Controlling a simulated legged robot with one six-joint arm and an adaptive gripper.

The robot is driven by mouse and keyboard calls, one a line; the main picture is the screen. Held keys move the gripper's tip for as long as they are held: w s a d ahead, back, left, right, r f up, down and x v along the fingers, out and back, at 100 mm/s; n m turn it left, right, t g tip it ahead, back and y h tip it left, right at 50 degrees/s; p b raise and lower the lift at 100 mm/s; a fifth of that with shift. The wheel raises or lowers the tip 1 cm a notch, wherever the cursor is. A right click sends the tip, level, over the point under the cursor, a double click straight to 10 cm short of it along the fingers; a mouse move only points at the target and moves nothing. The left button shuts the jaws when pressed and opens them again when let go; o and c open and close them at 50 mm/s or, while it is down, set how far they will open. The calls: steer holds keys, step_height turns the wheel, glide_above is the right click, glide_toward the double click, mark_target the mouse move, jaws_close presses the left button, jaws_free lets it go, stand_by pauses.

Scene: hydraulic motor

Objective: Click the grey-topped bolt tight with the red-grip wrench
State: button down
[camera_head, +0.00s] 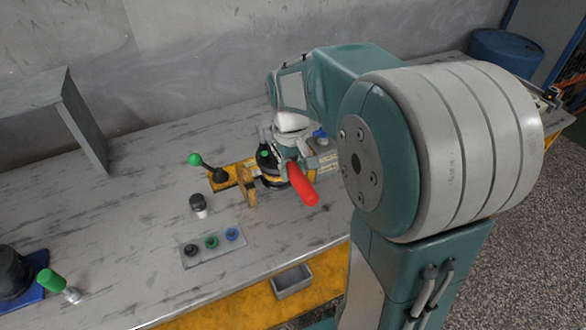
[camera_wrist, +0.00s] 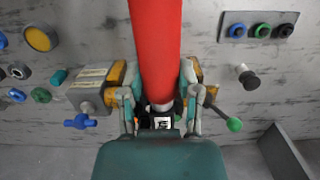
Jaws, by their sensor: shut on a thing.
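The red-grip wrench (camera_head: 303,185) is in my gripper (camera_head: 287,150), above the motor unit (camera_head: 270,180) on the bench. Its red grip points toward the bench's front edge. In the wrist view the red grip (camera_wrist: 156,45) runs up from between the two fingers of my gripper (camera_wrist: 160,88), which are shut on the wrench. The wrench's working end is hidden by my gripper and the motor parts. A green-topped part (camera_head: 264,155) shows on the motor. I cannot make out the grey-topped bolt or whether the wrench touches it.
A green-knobbed lever (camera_head: 195,160) sticks out left of the motor. A dark-capped part (camera_head: 198,203) stands nearby, behind a plate with black, green and blue pieces (camera_head: 190,262). A grey bin (camera_head: 292,282) sits at the front edge. The bench's left middle is clear.

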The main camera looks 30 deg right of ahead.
steer(key=shift+d, duration=0.45)
steer(key=shift+f, duration=0.1)
steer(key=shift+a+f, duration=0.1)
steer(key=shift+a, duration=0.75)
stand_by(0.5)
steer(key=shift+s+f, duration=0.15)
steer(key=shift+f, duration=0.8)
stand_by(0.5)
steer(key=shift+a, duration=0.1)
steer(key=shift+w+a+m, duration=0.15)
steer(key=shift+a+m, duration=0.45)
steer(key=shift+a, duration=0.2)
steer(key=shift+w+a+m, duration=0.15)
steer(key=shift+a+m, duration=0.45)
steer(key=shift+a, duration=0.15)
